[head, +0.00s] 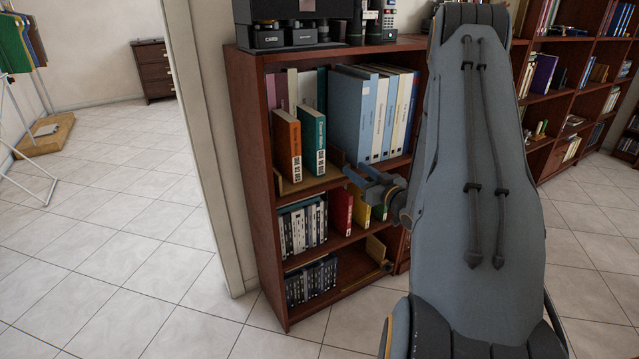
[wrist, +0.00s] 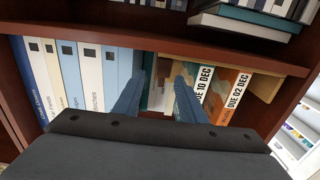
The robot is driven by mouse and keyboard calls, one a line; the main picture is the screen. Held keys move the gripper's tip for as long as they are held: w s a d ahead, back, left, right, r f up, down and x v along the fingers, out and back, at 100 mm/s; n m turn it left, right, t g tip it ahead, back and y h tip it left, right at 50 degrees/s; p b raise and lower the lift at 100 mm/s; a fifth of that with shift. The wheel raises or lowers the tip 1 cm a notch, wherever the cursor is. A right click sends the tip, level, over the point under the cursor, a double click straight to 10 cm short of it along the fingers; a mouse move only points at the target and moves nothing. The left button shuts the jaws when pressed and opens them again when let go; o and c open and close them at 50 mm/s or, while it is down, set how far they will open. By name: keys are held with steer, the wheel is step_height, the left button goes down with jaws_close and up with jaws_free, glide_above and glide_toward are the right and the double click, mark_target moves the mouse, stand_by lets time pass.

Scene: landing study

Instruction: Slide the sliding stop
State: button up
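An orange book (head: 287,146) stands left of the teal one; both rest on a wooden tray (head: 310,182). My gripper (head: 356,178) is at the shelf front, low and just right of the stop. In the wrist view my gripper (wrist: 160,75) has its two blue fingers apart, with book spines showing between them. Whether a finger touches the stop cannot be told.
Blue and white binders (head: 375,115) fill the shelf's right part. Lower shelves of the bookcase (head: 266,225) hold more books (head: 303,228) and a wooden piece (head: 376,248). A radio-like device stands on top. Open tiled floor (head: 150,230) lies to the left.

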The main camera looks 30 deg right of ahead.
steer(key=s+a+r+g+h+p, duration=0.1)
steer(key=a+r+g+p, duration=0.1)
steer(key=a+g+p, duration=0.15)
steer(key=a+r+g+h+p, duration=0.1)
steer(key=a+r+g+p, duration=0.15)
steer(key=a, duration=0.25)
steer(key=s+a+r+g+p, duration=0.2)
steer(key=s+a+r+g, duration=0.1)
steer(key=s+a, duration=0.4)
steer(key=s+a+r+g+p, duration=0.2)
steer(key=s+a+r+g, duration=0.1)
steer(key=s+a, duration=0.4)
steer(key=shift+s+r+m+g, duration=0.2)
steer(key=shift+s+m+g, duration=0.1)
steer(key=shift+g, duration=0.3)
